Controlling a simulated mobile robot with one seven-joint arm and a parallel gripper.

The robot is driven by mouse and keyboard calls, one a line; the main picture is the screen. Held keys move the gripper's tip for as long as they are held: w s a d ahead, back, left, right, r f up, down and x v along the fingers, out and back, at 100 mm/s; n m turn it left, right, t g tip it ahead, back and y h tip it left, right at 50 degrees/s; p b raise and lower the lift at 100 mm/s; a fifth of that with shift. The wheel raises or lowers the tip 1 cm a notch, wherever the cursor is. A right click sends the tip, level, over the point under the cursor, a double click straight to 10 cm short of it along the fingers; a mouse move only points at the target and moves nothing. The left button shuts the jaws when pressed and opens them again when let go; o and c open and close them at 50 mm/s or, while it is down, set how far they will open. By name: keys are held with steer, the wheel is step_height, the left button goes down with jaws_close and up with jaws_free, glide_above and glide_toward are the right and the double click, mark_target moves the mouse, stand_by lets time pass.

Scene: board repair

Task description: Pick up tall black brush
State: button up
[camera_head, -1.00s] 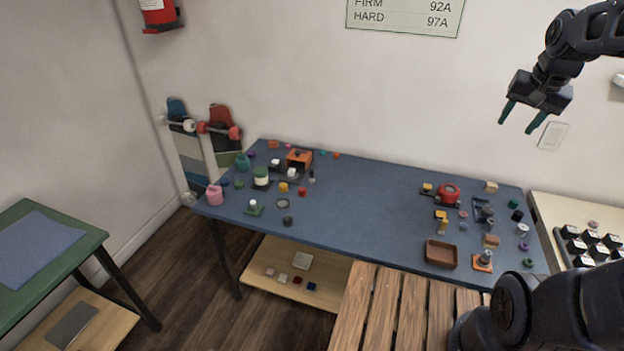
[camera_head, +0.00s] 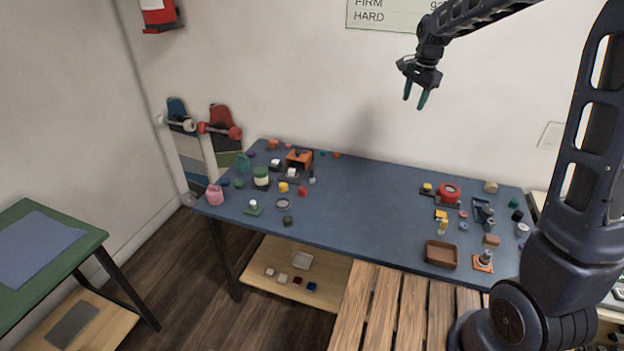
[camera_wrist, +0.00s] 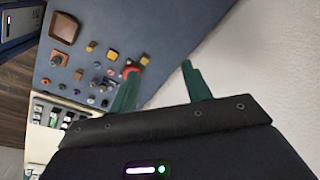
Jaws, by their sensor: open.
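My gripper (camera_head: 414,98) is open and empty, high in front of the wall above the back of the blue table (camera_head: 370,205). Its green fingers also show in the wrist view (camera_wrist: 158,72), spread apart with nothing between them. I cannot surely make out the tall black brush. A small upright dark thing (camera_head: 312,177) stands left of the table's middle, right of an orange box; it is too small to tell if it is the brush. A short black piece (camera_head: 517,215) is near the right end. The gripper is well above and apart from both.
An orange box (camera_head: 299,158), a green-and-white jar (camera_head: 261,177) and a pink container (camera_head: 215,195) crowd the table's left. A red round thing (camera_head: 449,192) and a brown tray (camera_head: 441,254) are at right. The table's middle is clear. A slatted wooden bench (camera_head: 390,310) stands in front.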

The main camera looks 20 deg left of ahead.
steer(key=w+a+f+m+g, duration=0.1)
steer(key=w+a+f, duration=0.1)
steer(key=a+f, duration=0.55)
steer(key=w+a+f+m, duration=0.2)
steer(key=a+f, duration=0.2)
steer(key=a, duration=0.6)
steer(key=m+h, duration=0.1)
steer(key=m, duration=0.2)
glide_above(312, 169)
steer(key=shift+g, duration=0.3)
steer(key=f, duration=1.6)
steer(key=shift+w+d+f, duration=0.15)
steer(key=shift+d+f, duration=0.2)
steer(key=shift+a+f, duration=0.2)
steer(key=shift+f, duration=0.3)
steer(key=shift+s+a+f, duration=0.1)
steer(key=shift+s+f, duration=0.05)
steer(key=shift+f, duration=2.4)
steer(key=shift+s+a+f, duration=0.1)
steer(key=shift+f, duration=2.45)
steer(key=shift+d, duration=0.1)
jaws_close()
